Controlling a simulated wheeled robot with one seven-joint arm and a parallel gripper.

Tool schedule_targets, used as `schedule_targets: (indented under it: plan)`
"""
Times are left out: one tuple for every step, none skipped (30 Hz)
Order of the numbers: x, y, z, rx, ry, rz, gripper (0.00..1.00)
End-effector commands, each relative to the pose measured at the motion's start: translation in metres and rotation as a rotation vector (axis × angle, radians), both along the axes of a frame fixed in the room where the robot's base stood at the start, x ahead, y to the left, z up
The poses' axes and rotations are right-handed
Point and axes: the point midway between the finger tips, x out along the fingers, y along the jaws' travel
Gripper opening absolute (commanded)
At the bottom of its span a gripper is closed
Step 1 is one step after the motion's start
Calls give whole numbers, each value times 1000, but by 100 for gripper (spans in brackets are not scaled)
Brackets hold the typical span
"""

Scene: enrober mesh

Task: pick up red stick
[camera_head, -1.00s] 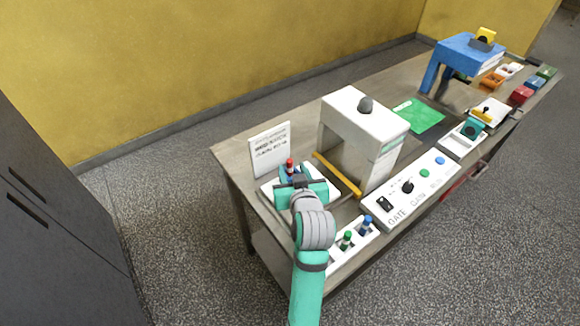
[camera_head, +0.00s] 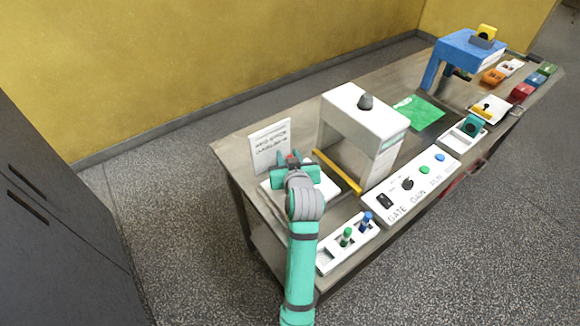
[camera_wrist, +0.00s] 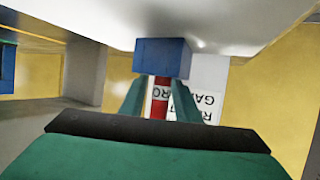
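The red stick (camera_wrist: 159,101) stands out of a blue block (camera_wrist: 163,57) in the wrist view, which looks upside down. In the head view only a small red part of the stick (camera_head: 292,160) shows between my fingers. My gripper (camera_head: 294,158) is open at the white plate (camera_head: 328,187). In the wrist view its two teal fingers (camera_wrist: 157,98) lie on either side of the stick, with a little space beside it. I cannot tell whether they touch it. In the head view my gripper hides the block.
A white sign (camera_head: 269,146) stands just behind my gripper. A white arch-shaped machine (camera_head: 365,112) with a yellow bar (camera_head: 338,172) stands close to the right. A white rack (camera_head: 331,254) with green and blue sticks and a control panel (camera_head: 397,203) lie at the front edge.

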Motion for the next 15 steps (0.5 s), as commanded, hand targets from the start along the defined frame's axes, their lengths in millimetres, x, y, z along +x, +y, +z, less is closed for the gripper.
schedule_targets:
  plan:
    - [0, 0, 0, 0, 0, 0, 16]
    - [0, 0, 0, 0, 0, 0, 9]
    - [0, 0, 0, 0, 0, 0, 0]
    - [0, 0, 0, 0, 0, 0, 0]
    - [0, 0, 0, 0, 0, 0, 0]
    - [0, 0, 0, 0, 0, 0, 0]
    - [0, 0, 0, 0, 0, 0, 0]
    - [0, 0, 0, 0, 0, 0, 0]
    - [0, 0, 0, 0, 0, 0, 0]
    - [0, 0, 0, 0, 0, 0, 0]
    - [0, 0, 0, 0, 0, 0, 0]
    - [0, 0, 0, 0, 0, 0, 0]
    - [0, 0, 1, 0, 0, 0, 0]
    - [0, 0, 1, 0, 0, 0, 0]
    - [0, 0, 2, 0, 0, 0, 0]
